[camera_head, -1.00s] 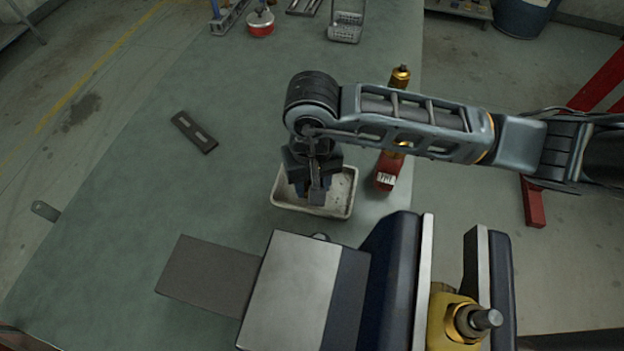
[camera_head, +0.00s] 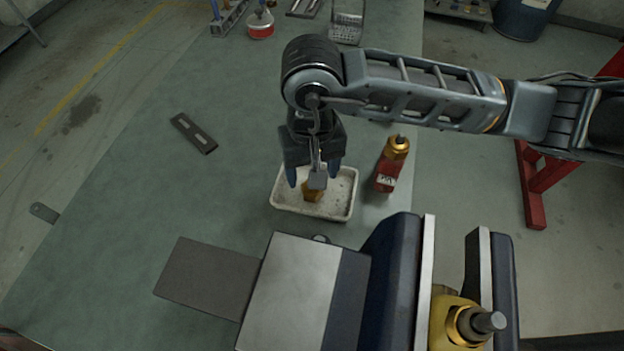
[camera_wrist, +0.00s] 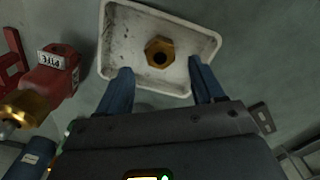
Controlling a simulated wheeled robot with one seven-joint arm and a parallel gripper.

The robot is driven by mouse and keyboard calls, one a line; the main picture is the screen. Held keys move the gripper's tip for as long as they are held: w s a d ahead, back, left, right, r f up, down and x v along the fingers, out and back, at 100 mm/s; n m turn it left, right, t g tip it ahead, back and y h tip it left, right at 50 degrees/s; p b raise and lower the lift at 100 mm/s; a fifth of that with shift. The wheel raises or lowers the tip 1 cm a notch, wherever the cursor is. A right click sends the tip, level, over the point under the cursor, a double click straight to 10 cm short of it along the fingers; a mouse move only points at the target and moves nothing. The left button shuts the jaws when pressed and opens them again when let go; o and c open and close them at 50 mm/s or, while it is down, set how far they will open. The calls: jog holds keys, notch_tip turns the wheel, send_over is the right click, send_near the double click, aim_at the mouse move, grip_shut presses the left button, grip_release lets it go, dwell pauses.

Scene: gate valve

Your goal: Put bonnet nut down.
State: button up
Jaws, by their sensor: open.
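The brass bonnet nut (camera_head: 313,191) lies in the white tray (camera_head: 340,207), partly hidden behind my gripper in the head view. In the wrist view the hexagonal nut (camera_wrist: 168,46) lies on the floor of the tray (camera_wrist: 113,35) with its dark bore facing up. My gripper (camera_head: 312,180) is above the tray, pointing down. Its two blue fingers are wide apart and empty, and they also show in the wrist view (camera_wrist: 160,85), with the nut beyond their tips and clear of them.
A vise (camera_head: 390,285) fills the front, gripping a yellow valve body (camera_head: 455,325). A dark slotted plate (camera_head: 194,133) lies left.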

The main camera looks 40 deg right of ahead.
notch_tip(320, 180, up, 7)
jog(key=shift+b, duration=0.3)
dwell(0.5)
